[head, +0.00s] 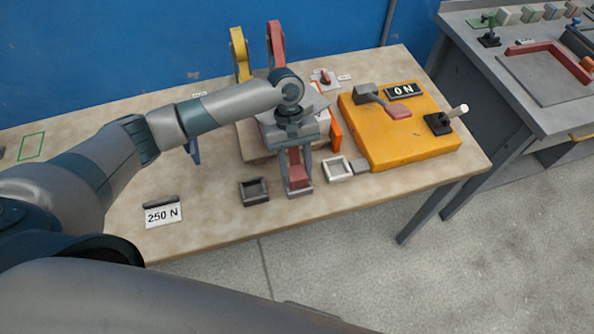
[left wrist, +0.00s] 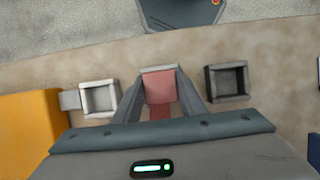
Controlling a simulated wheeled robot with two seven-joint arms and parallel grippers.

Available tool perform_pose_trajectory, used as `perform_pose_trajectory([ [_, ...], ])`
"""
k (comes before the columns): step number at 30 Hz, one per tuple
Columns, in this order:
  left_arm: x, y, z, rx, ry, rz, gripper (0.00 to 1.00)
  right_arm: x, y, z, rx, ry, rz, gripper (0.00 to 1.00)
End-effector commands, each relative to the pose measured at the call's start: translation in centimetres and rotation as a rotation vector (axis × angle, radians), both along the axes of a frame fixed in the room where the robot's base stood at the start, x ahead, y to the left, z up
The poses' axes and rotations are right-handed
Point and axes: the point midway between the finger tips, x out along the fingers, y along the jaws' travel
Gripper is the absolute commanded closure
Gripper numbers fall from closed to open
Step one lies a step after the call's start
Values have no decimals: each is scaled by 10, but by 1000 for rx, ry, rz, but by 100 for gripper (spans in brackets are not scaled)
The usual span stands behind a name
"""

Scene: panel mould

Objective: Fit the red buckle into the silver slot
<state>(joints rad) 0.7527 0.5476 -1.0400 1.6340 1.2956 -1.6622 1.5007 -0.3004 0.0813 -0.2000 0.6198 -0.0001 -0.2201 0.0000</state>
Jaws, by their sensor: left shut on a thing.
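My left gripper (head: 297,182) points down at the table's front part and is shut on the red buckle (head: 296,172). In the left wrist view the red buckle (left wrist: 159,88) lies between the two grey fingers. A silver-grey rim (left wrist: 158,69) shows just past the buckle's far end, and it seems to be the silver slot. The buckle covers most of it. I cannot tell whether the buckle sits in the slot or is held just above it. My right gripper is not in view.
A dark square frame (head: 254,191) and a pale square frame (head: 337,169) flank the gripper closely. A yellow box (head: 405,145) with levers stands to the right. Yellow (head: 239,54) and red (head: 276,44) upright arms rise behind. A "250 N" card (head: 163,214) lies left; bare table surrounds it.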

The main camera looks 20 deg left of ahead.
Motion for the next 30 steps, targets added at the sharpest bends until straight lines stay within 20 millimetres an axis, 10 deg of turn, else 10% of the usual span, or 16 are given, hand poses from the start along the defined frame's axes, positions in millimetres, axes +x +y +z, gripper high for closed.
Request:
perform_pose_trajectory([
  [1, 0, 0, -1, -1, 1, 0, 87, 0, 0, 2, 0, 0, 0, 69],
  [2, 0, 0, -1, -1, 1, 0, 60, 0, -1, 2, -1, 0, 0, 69],
  [4, 0, 0, -2, 0, 0, 0, 44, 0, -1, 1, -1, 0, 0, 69],
  [20, 3, 1, 8, -2, -1, 1, 44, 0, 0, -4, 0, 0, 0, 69],
  [30, 20, 13, 54, -1, -3, 1, 44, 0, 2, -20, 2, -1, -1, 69],
])
